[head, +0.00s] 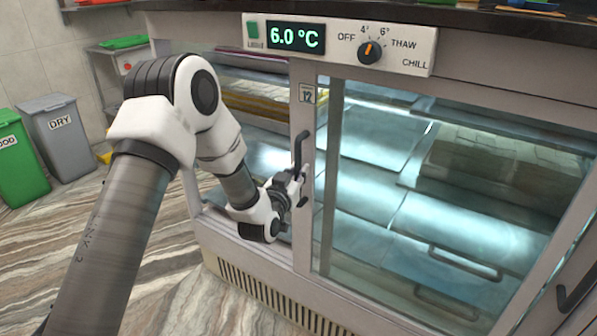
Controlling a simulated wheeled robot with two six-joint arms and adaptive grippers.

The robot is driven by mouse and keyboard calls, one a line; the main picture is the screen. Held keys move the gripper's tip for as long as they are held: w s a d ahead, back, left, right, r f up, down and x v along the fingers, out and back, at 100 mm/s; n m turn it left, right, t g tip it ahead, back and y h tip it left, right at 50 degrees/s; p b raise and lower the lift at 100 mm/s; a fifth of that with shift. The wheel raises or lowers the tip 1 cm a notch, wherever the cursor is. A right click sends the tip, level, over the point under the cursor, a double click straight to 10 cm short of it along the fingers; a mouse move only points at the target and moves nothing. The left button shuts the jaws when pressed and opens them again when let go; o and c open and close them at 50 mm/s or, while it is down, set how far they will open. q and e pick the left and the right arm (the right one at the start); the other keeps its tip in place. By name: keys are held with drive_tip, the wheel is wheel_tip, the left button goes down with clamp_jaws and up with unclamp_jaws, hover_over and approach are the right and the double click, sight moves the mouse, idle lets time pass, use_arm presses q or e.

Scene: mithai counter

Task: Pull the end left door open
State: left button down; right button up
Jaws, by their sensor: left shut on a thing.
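The end left door (301,235) is a glazed door with a pale frame on the front of the chilled counter. It looks closed, or very nearly so; my arm covers much of its glass. Its black upright handle (299,150) is on the right-hand stile, below a small "12" label (307,93). My left gripper (297,186) is shut on the lower part of this handle, and the handle's upper end stands clear above the fingers. My right gripper is not in view.
A control panel (340,43) reading 6.0 °C sits above the doors. Wide glass (400,210) lies to the right, with another black handle (576,289) at the right edge. Grey (60,138) and green (20,165) bins stand far left. The marbled floor before the door is clear.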

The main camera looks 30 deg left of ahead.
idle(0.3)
use_arm(q)
drive_tip(key=c, duration=1.1)
unclamp_jaws()
drive_tip(key=shift+s, duration=0.1)
drive_tip(key=s+d, duration=0.1)
drive_tip(key=s, duration=1)
drive_tip(key=shift+s+d, duration=0.2)
drive_tip(key=shift+s, duration=0.15)
drive_tip(key=shift+f, duration=0.15)
